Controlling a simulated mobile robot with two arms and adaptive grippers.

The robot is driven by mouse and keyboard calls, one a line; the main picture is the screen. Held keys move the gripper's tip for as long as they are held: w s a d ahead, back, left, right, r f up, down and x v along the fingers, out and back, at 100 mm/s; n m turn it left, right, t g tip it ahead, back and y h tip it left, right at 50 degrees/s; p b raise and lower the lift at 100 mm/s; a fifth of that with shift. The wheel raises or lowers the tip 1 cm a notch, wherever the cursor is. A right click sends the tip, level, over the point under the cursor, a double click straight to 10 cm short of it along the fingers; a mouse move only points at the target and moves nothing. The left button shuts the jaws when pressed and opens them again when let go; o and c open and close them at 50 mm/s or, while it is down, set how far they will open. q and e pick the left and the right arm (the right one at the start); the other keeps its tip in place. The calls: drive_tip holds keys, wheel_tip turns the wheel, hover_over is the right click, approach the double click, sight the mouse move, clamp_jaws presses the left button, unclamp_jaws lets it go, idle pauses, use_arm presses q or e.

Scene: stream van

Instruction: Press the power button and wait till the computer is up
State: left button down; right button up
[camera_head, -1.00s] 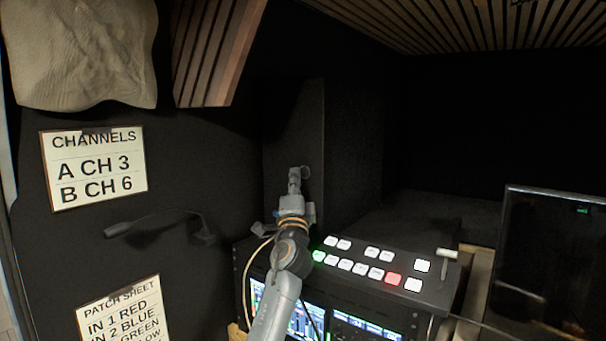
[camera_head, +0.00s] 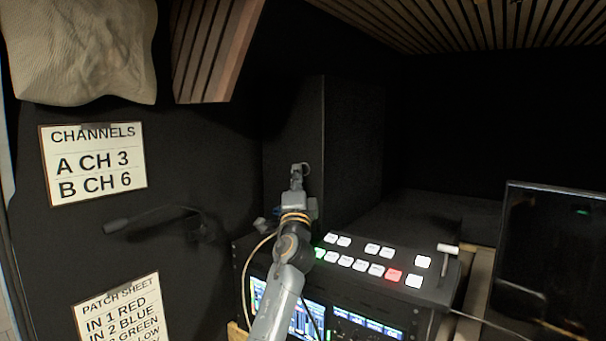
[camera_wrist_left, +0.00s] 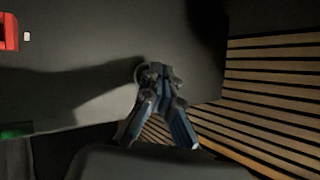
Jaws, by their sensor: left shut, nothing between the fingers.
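My left gripper (camera_head: 298,170) is shut and empty, held up behind the switcher panel in the head view. In the left wrist view its closed fingers (camera_wrist_left: 152,72) are in front of a grey surface and cast a shadow on it. A red part (camera_wrist_left: 8,32) with a small white piece (camera_wrist_left: 27,36) beside it shows at the upper left there. I cannot tell which thing is the power button. A dark monitor (camera_head: 555,250) at the right shows a small green mark near its top. The computer itself is not clearly recognisable. My right gripper is not in view.
A switcher (camera_head: 440,290) with several lit white buttons, one red and one green, stands beside my left arm. Lit screens (camera_head: 365,325) are below it. A gooseneck microphone (camera_head: 150,217) and a channel sign (camera_head: 94,163) are on the left wall.

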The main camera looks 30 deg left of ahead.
use_arm(q)
drive_tip(key=shift+w+b, duration=0.4)
drive_tip(key=shift+b, duration=0.2)
idle(0.8)
drive_tip(key=shift+r, duration=0.1)
drive_tip(key=shift+s+p, duration=0.8)
drive_tip(key=shift+s, duration=0.05)
drive_tip(key=s+p, duration=0.2)
drive_tip(key=s, duration=0.1)
drive_tip(key=s+p, duration=0.1)
drive_tip(key=s, duration=0.1)
drive_tip(key=shift+a+p, duration=0.25)
drive_tip(key=shift+p, duration=0.15)
idle(0.7)
